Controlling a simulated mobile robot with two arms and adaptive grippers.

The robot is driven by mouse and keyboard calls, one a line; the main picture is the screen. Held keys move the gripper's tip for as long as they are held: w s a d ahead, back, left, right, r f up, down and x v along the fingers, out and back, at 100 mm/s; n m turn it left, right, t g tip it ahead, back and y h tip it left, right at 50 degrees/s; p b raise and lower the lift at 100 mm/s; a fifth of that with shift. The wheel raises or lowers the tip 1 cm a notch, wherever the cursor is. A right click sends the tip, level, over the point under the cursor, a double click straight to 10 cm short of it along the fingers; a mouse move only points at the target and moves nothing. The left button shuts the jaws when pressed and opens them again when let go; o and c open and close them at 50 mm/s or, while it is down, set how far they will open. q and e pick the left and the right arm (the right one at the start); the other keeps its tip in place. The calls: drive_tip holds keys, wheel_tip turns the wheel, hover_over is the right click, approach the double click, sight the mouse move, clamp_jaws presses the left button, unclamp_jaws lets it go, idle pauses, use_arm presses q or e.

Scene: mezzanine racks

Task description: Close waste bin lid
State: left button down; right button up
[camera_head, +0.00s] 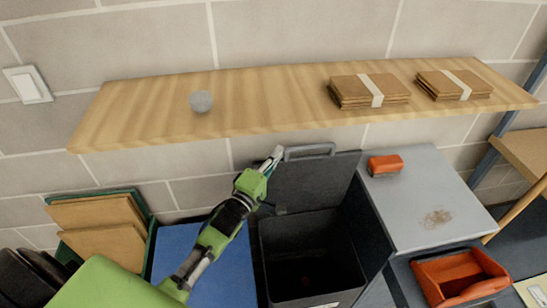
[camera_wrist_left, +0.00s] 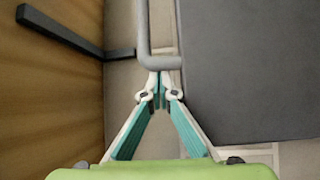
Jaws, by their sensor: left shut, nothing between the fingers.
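The dark waste bin (camera_head: 300,255) stands open below the wooden shelf, its inside dark with a small reddish spot low down. Its lid (camera_head: 312,183) stands raised at the back, near the wall, with a grey bar handle (camera_head: 308,150) at its top edge. My left gripper (camera_head: 275,155) is shut and empty at the upper left corner of the lid, beside the handle. In the left wrist view the shut fingertips (camera_wrist_left: 159,80) are close to the bent end of the handle (camera_wrist_left: 144,35); I cannot tell whether they touch. The lid (camera_wrist_left: 250,70) fills the right there. My right gripper is not in view.
A wooden shelf (camera_head: 250,100) overhangs the bin, with a grey round object (camera_head: 201,101) and two cardboard bundles (camera_head: 369,90) on it. A grey cabinet (camera_head: 425,200) with an orange block (camera_head: 385,164) stands right. A blue surface (camera_head: 225,270) and cardboard (camera_head: 100,225) lie left.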

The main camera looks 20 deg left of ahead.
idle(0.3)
use_arm(q)
drive_tip(key=s+d+f+m+t+h+b, duration=0.1)
drive_tip(key=s+d+f+m+b, duration=0.1)
drive_tip(key=s+d+f+b, duration=0.2)
drive_tip(key=s+d+f+m+t+h+b, duration=0.1)
drive_tip(key=s+d+f+b, duration=0.4)
drive_tip(key=s, duration=0.5)
drive_tip(key=s+d+f+m+t+h+b, duration=0.1)
drive_tip(key=s+d+f+m+t+b, duration=0.1)
drive_tip(key=s+d+f+b, duration=0.3)
drive_tip(key=shift+s+f+m+b, duration=0.25)
drive_tip(key=shift+s+b, duration=0.7)
drive_tip(key=shift+b, duration=0.75)
drive_tip(key=v, duration=1.2)
drive_tip(key=shift+f, duration=0.1)
